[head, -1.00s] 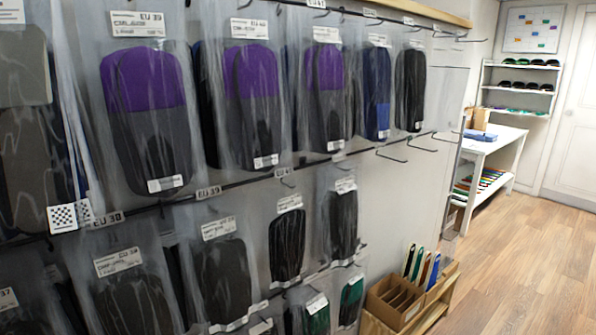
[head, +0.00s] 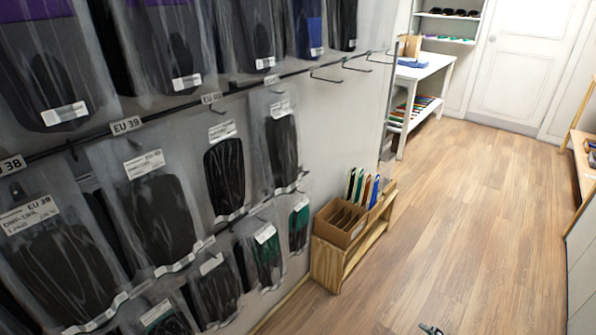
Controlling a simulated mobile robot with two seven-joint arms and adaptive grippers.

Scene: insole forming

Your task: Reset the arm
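A small dark piece with a light edge (head: 430,329) pokes in at the bottom edge of the head view, right of the middle. It looks like the tip of my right gripper, but too little shows to tell if it is open or shut. No other part of my arms shows, and my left gripper is out of view. Nothing is seen held.
Bagged insoles (head: 160,215) hang in rows on the left wall, with some empty hooks (head: 342,76). A low wooden stand (head: 330,265) carries a cardboard box (head: 341,222). A white table (head: 425,72) stands behind. The wooden floor (head: 480,210) is open towards the door (head: 525,60).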

